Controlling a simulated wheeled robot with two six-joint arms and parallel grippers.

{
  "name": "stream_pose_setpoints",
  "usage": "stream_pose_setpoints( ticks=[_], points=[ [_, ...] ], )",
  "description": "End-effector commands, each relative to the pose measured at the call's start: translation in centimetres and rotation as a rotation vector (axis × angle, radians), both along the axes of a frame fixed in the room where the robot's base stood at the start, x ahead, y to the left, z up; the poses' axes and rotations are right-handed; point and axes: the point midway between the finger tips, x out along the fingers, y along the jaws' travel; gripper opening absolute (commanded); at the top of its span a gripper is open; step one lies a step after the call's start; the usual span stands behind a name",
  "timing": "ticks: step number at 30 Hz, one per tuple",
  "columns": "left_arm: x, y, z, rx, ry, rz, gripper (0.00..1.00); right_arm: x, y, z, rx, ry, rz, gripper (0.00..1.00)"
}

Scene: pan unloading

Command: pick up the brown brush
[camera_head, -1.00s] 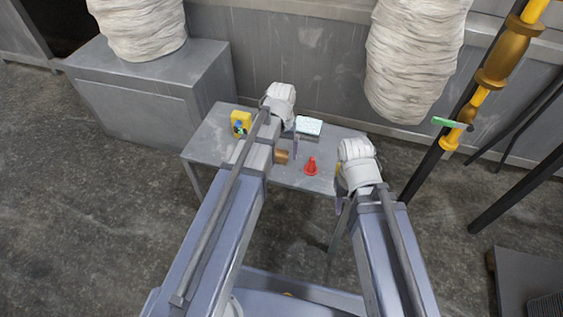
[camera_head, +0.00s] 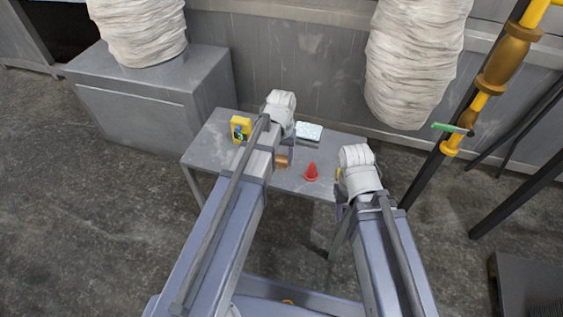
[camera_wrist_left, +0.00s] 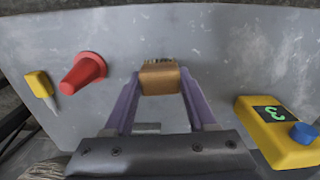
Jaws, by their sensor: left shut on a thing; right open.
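The brown brush (camera_wrist_left: 160,78) is between the purple fingers of my left gripper (camera_wrist_left: 160,88) in the left wrist view, with its dark bristles at the far side. The fingers are shut on its block. In the head view the brush (camera_head: 281,161) shows beside my left arm, over the grey table (camera_head: 215,150); I cannot tell whether it touches the top. My right gripper (camera_head: 342,208) is at the table's right edge, mostly hidden by its own arm; it is open, and I see nothing in it.
A yellow device with a blue knob (camera_head: 240,129) is at the table's left. A pale blue-white block (camera_head: 309,131) lies at the back. A small yellow item (camera_wrist_left: 38,85) lies past the cone, near my right gripper.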

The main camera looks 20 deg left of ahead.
Motion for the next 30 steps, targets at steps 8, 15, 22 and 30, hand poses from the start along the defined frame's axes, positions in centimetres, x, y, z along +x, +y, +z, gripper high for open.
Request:
stream_pose_setpoints(
  ticks=[8, 15, 22, 30],
  points=[
    [0.0, 0.0, 0.0, 0.000, 0.000, 0.000, 0.01, 0.0, 0.0, 0.0, 0.000, 0.000, 0.000, 0.50],
    [0.0, 0.0, 0.6, 0.000, 0.000, 0.000, 0.01, 0.0, 0.0, 0.6, 0.000, 0.000, -0.001, 0.50],
    [0.0, 0.0, 2.9, 0.000, 0.000, 0.000, 0.01, 0.0, 0.0, 2.9, -0.002, 0.000, -0.004, 0.50],
    [0.0, 0.0, 7.1, 0.000, 0.000, 0.000, 0.01, -0.1, 0.1, 7.1, 0.003, 0.002, -0.007, 0.50]
  ],
)
